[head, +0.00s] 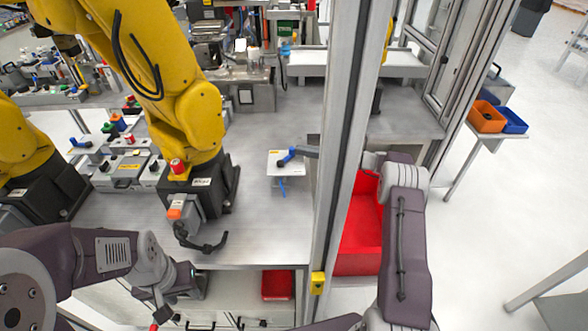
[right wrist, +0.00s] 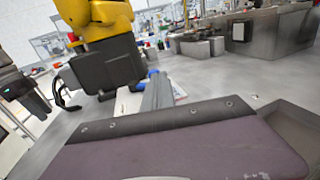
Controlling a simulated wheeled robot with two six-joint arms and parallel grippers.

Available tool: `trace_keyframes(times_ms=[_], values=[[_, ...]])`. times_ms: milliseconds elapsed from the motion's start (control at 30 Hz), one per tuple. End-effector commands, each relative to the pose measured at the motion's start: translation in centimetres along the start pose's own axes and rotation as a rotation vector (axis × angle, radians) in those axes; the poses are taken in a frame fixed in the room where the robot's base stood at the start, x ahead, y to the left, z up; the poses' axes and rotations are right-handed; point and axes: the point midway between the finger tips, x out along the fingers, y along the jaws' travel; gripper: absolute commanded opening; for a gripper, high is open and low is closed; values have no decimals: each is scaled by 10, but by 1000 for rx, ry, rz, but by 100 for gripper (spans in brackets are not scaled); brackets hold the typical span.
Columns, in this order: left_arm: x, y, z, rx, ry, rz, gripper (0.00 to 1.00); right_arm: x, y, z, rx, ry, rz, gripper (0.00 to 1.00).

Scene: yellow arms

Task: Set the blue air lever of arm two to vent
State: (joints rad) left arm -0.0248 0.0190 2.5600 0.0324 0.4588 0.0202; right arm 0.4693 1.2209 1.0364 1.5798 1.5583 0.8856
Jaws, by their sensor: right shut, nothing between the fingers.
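A blue lever (head: 287,157) sits on a white plate (head: 278,169) on the steel table, right of the nearer yellow robot arm (head: 160,70). Its blue end also shows in the right wrist view (right wrist: 153,73). My right gripper (head: 306,151) reaches in from the right, past the upright post. Its grey fingers are shut and empty, right at the lever's right end; I cannot tell whether they touch it. In the right wrist view the fingers (right wrist: 158,92) partly cover the lever and plate. My left gripper (head: 180,290) hangs at the table's front edge, away from the lever; its jaw opening is unclear.
A metal post (head: 345,130) stands between my right arm and the lever. A red bin (head: 360,225) lies below my right arm. Another blue lever (head: 80,142) is at the far left. The table around the plate is mostly clear.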

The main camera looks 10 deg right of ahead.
Motion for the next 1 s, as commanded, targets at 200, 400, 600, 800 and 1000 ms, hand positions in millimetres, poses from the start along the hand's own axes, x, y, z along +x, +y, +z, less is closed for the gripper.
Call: trace_keyframes(times_ms=[200,400,600,800,1000], values=[[18,0,2,0,0,0,38,10,-12,-3,-4,-1,-6,0],[27,0,3,0,0,0,38,23,-20,-2,-3,-1,-5,0],[33,-1,3,0,0,0,38,34,-25,-1,-3,-1,-7,0],[35,-1,4,0,0,0,38,41,-27,0,-1,-1,-7,0],[35,-1,4,0,0,0,38,41,-27,1,-1,-1,-8,0]])
